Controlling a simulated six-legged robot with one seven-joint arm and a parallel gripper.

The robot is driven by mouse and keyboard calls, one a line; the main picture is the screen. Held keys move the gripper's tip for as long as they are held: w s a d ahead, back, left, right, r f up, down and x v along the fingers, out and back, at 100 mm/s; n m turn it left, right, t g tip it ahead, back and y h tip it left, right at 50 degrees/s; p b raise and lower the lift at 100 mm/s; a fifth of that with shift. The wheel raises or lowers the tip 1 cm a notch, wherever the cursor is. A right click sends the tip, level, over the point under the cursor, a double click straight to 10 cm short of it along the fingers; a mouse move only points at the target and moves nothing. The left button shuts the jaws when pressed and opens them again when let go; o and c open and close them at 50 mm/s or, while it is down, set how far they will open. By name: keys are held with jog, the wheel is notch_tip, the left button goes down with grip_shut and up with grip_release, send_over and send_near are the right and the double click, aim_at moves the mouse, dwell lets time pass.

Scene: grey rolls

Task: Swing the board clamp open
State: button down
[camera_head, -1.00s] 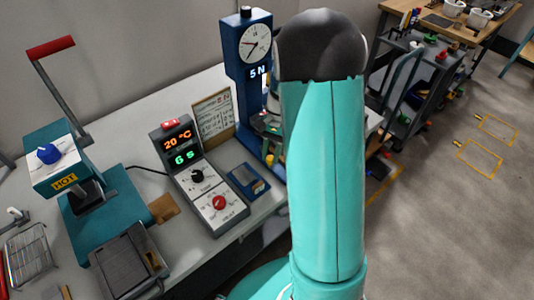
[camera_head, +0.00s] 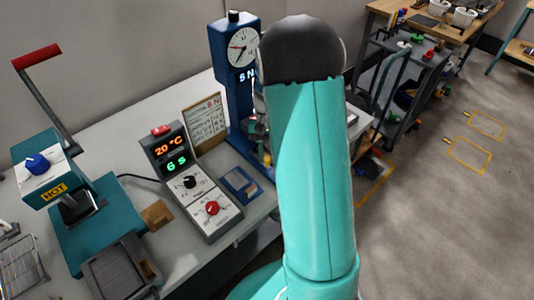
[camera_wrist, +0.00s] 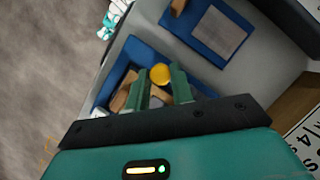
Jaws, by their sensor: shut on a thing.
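In the wrist view my gripper (camera_wrist: 160,84) has its two green fingers close together around a round yellow-orange knob (camera_wrist: 160,74), which shows at the fingertips. The knob sits over a blue fixture (camera_wrist: 118,66) with brown blocks (camera_wrist: 124,92) in it. I take this fixture and knob for the board clamp, but its hinge and how far it stands open cannot be made out. In the head view my arm hides the gripper and most of the fixture, at the foot of the blue stand with the dial (camera_head: 238,90).
A blue pad with a grey top (camera_head: 238,183) lies beside the fixture, also in the wrist view (camera_wrist: 216,36). A control box with lit digits (camera_head: 188,180) and a teal press with a red-handled lever (camera_head: 70,200) stand left. A cart (camera_head: 405,85) stands right; open floor lies beyond.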

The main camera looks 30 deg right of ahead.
jog(key=c, duration=1.2)
grip_release()
jog(key=shift+d, duration=0.1)
jog(key=shift+c, duration=0.2)
jog(key=v, duration=1.3)
jog(key=shift+r, duration=0.4)
jog(key=shift+w, duration=0.1)
